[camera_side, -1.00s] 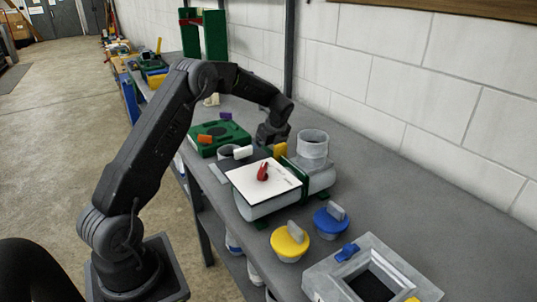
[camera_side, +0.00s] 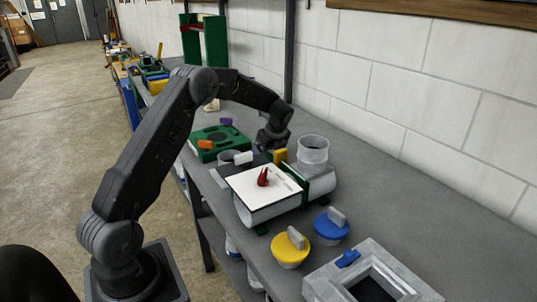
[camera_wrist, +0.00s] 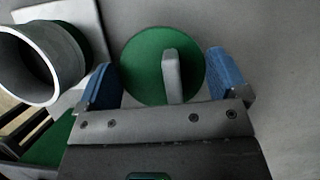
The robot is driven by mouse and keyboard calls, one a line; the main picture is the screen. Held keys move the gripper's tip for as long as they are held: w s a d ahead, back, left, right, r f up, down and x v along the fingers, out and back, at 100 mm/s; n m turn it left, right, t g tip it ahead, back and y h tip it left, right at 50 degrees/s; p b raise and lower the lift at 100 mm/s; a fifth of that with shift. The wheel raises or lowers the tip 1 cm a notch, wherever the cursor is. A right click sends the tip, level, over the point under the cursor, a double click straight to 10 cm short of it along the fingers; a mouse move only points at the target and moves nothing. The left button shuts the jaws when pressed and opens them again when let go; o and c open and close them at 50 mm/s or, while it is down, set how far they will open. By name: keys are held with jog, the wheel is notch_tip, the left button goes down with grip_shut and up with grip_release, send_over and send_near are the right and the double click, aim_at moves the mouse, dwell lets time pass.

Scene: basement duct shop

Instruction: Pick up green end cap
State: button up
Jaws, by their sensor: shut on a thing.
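The green end cap (camera_wrist: 140,72) is a round green disc with a grey upright tab handle (camera_wrist: 171,75), seen from above in the wrist view. In the side view my gripper (camera_side: 273,137) is low over the far part of the bench, behind the white board. The cap is hidden there.
A grey pipe (camera_wrist: 40,62) stands close left of the cap in the wrist view. A white board (camera_side: 250,190) with a red clip lies over a duct.

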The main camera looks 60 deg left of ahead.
jog(key=shift+r, duration=0.55)
notch_tip(320, 180, up, 3)
jog(key=shift+f, duration=0.1)
jog(key=s+a+r, duration=0.6)
jog(key=s, duration=0.3)
notch_tip(320, 180, up, 17)
jog(key=m, duration=0.2)
send_over(269, 154)
jog(key=s+d, duration=0.3)
jog(key=d, duration=0.2)
jog(key=w+d+m+t, duration=0.2)
jog(key=w+d+m, duration=0.15)
jog(key=d, duration=1.15)
jog(key=shift+n, duration=0.45)
jog(key=shift+w+d+f, duration=0.1)
jog(key=shift+d+f, duration=0.05)
jog(key=shift+f, duration=2.5)
jog(key=shift+w+d+f, duration=0.1)
jog(key=shift+d+f, duration=0.05)
jog(key=shift+f, duration=2.5)
jog(key=shift+f, duration=0.55)
